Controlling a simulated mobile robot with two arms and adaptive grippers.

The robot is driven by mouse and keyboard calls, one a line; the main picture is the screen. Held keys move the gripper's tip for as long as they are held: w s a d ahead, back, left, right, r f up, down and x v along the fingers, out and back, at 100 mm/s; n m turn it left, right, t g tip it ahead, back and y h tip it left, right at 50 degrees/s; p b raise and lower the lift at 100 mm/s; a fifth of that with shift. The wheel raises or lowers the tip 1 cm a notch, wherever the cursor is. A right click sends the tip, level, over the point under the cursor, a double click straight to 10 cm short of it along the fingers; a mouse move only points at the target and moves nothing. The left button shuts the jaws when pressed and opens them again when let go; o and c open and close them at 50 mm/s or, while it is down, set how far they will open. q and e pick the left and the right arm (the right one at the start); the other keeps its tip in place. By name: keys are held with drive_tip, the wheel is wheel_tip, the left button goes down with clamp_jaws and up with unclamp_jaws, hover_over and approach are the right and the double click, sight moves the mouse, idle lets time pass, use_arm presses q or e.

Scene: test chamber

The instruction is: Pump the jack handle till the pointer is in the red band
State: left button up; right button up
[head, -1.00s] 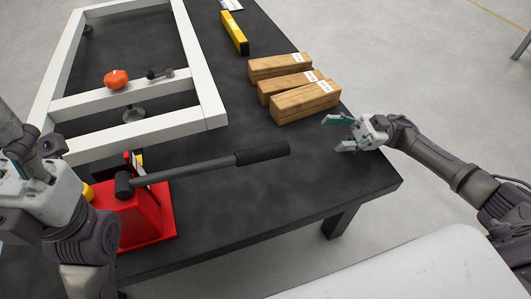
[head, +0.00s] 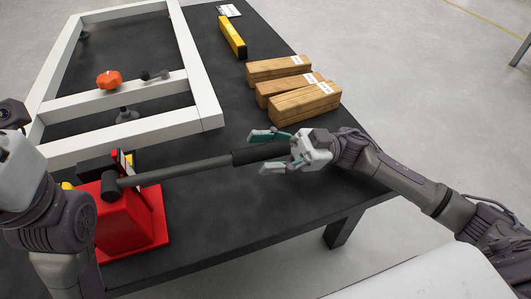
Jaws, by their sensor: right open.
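The red jack (head: 135,220) stands on the dark table at the lower left. Its grey handle (head: 190,170) reaches out to the right and ends in a black grip (head: 258,153). My right gripper (head: 266,152) is open at the grip's right end, with its teal fingers apart on either side of it. I cannot tell whether they touch it. My left arm's wrist (head: 25,175) is at the left edge, partly in front of the jack; its fingertips are out of view. The pointer and red band cannot be made out; a small plate (head: 126,163) on the jack shows edge-on.
A white frame (head: 120,137) with an orange knob (head: 109,80) lies behind the jack. Several wooden blocks (head: 305,103) lie behind my right gripper. A yellow level (head: 232,37) and a white card (head: 229,10) lie farther back. The table's front right is clear.

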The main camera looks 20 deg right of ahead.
drive_tip(key=shift+a+r, duration=0.1)
drive_tip(key=shift+a, duration=0.1)
clamp_jaws()
idle(0.4)
